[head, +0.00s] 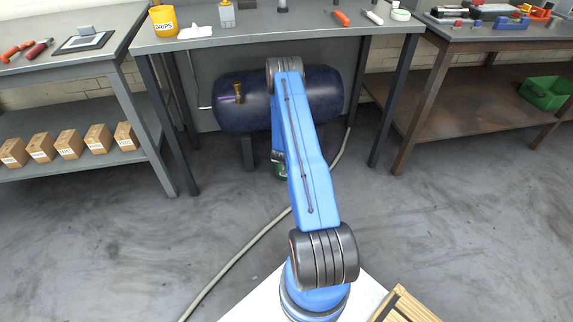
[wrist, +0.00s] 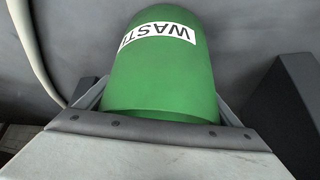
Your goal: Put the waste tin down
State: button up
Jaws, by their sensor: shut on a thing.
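The green waste tin (wrist: 165,75) fills the middle of the wrist view, its white label reading WASTE upside down. My gripper (wrist: 160,98) is shut on it, with a finger along each side of the tin. In the head view only a small green part of the tin (head: 283,171) shows beside my blue arm, low in front of the dark blue tank. My gripper (head: 278,158) is mostly hidden behind the arm there. I cannot tell whether the tin touches the floor.
The dark blue tank (head: 232,112) lies under the middle bench (head: 225,42). A pale hose (head: 240,252) runs over the floor from it. Side benches stand left and right, with several boxes (head: 68,146) on the left shelf and a green crate (head: 546,93) on the right. Open floor lies on both sides.

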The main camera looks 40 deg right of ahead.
jog(key=shift+f, duration=0.2)
jog(key=o, duration=0.9)
jog(key=shift+o, duration=0.2)
jog(key=shift+r, duration=0.1)
jog(key=v, duration=1.7)
jog(key=shift+s, duration=0.1)
jog(key=shift+c, duration=0.3)
grip_shut()
jog(key=shift+r, duration=0.1)
dwell(0.5)
